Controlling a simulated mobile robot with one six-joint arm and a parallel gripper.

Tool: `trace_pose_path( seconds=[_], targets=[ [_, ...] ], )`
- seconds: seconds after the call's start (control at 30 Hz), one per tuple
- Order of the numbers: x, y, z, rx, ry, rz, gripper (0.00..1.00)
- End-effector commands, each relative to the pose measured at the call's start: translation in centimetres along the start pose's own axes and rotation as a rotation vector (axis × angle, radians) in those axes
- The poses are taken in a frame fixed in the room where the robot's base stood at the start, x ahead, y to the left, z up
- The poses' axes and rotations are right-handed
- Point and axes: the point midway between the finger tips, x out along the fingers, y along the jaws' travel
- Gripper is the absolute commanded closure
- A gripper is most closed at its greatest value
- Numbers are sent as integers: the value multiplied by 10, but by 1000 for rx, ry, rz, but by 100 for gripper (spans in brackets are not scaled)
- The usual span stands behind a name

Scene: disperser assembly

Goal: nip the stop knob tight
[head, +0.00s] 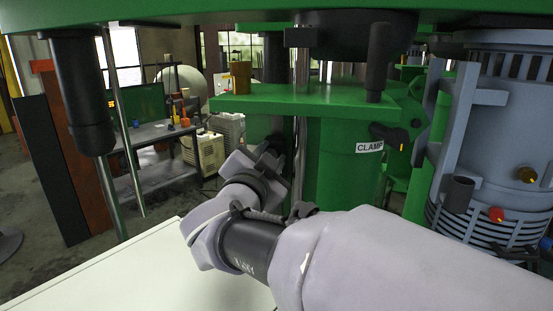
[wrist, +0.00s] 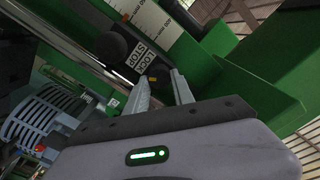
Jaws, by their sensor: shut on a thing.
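The stop knob (wrist: 157,71) is a small dark piece with a yellow mark, just below the white LOCK STOP label (wrist: 140,56) in the wrist view. My gripper (wrist: 160,78) has its two pale fingers on either side of the knob, shut on it. The exact contact at the fingertips is dark and small. In the head view my arm reaches toward the green machine column (head: 335,185), and the knob cannot be made out there.
A CLAMP label (head: 369,146) and black clamp handle (head: 397,136) are on the column. A green plate (head: 300,103) juts out above my wrist. A grey-blue motor housing (head: 510,130) stands at right. A white surface (head: 90,275) lies at lower left.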

Motion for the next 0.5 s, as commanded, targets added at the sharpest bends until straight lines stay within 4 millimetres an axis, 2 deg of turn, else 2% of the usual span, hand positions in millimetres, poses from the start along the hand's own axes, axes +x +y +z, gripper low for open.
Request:
trace_pose_path(
  seconds=[0.27,0.3,0.4,0.5],
  targets=[
    [0,-1,-2,2,3,-2,100],
    [0,-1,-2,2,3,-2,69],
    [0,-1,-1,1,2,-2,49],
    [0,-1,-1,1,2,-2,49]
  ],
)
